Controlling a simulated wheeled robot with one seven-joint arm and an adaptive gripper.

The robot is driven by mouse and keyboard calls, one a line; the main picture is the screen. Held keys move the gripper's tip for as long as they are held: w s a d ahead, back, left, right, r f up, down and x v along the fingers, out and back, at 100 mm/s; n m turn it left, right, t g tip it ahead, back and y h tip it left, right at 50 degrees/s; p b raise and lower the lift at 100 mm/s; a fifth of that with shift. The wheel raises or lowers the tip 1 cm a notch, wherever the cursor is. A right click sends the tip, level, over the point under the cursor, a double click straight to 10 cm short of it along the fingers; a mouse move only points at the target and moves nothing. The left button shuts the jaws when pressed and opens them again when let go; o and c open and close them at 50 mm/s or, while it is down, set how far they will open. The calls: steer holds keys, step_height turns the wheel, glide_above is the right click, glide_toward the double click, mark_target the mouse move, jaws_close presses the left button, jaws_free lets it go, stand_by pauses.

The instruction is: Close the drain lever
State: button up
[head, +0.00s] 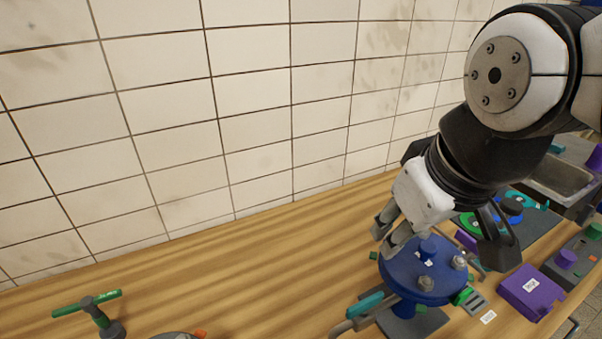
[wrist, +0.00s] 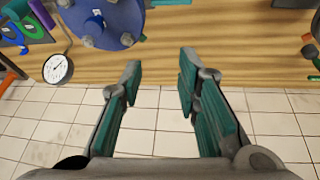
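A lever with a teal grip and a grey bent end (head: 364,306) sits low at the front left of a round blue flanged fitting (head: 408,268); I cannot tell for sure that it is the drain lever. My gripper (head: 442,242) hangs over the blue fitting in the head view, its fingers apart. In the wrist view my gripper (wrist: 160,74) is open, with teal pads and nothing between them. The blue fitting (wrist: 103,22) is at the upper left there, beyond the left finger. Teal parts (wrist: 170,2) are cut off at the top edge.
A green T-handle (head: 88,304) stands at the left of the wooden counter (head: 230,270). A purple box (head: 530,290) lies at the right, near a sink (head: 560,177). A round gauge (wrist: 58,69) shows left in the wrist view. A tiled wall runs behind.

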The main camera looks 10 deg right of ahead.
steer(key=w+n+g+p, duration=0.1)
steer(key=n+p, duration=0.1)
steer(key=n, duration=0.2)
steer(key=n+g+p, duration=0.4)
steer(key=n+p, duration=0.3)
steer(key=n, duration=0.8)
glide_above(366, 301)
step_height(366, 301, down, 7)
step_height(366, 301, down, 13)
steer(key=shift+f+b, duration=0.1)
steer(key=shift+b, duration=0.4)
jaws_close()
